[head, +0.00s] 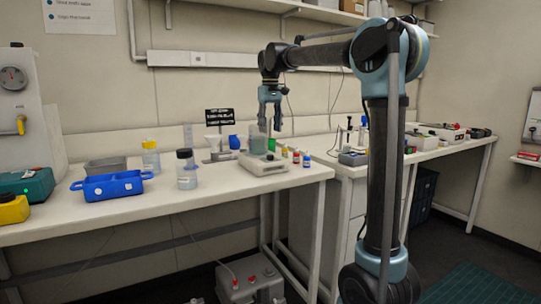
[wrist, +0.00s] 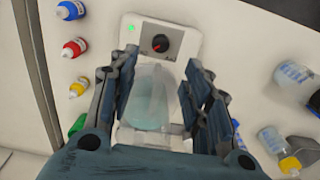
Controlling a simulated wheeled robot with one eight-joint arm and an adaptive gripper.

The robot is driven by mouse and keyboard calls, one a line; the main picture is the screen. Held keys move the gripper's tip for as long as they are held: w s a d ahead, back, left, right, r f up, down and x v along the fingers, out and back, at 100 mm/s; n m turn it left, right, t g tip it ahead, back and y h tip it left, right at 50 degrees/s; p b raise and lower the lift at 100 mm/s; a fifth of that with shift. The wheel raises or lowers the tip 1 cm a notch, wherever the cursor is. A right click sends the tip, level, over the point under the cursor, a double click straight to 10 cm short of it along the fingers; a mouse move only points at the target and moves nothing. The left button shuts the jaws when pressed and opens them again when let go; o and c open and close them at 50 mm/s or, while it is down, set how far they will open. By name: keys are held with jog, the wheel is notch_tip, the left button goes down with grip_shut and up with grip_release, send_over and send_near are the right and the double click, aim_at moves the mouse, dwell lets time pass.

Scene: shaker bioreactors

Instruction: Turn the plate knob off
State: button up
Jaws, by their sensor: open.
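The hot plate (head: 263,165) is a white box on the bench; in the wrist view its control panel (wrist: 185,28) faces up the picture. The black plate knob (wrist: 161,43) has a red mark, and a green light (wrist: 132,28) glows beside it. A beaker with pale blue-green liquid (wrist: 149,96) stands on the plate. My gripper (head: 271,122) points down over the plate. In the wrist view my gripper (wrist: 160,70) is open, with its fingers on either side of the beaker. I cannot tell whether they touch it. The knob lies just beyond the fingertips.
Small bottles with red (wrist: 73,48), yellow and blue caps stand beside the plate. Clear bottles (wrist: 296,78) stand on its other side. A blue tray (head: 112,185) and a yellow-capped bottle (head: 151,158) are farther left. The bench front is mostly clear.

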aim_at(270, 157)
notch_tip(270, 157, down, 11)
jog(key=shift+f, duration=0.1)
dwell(0.3)
grip_shut()
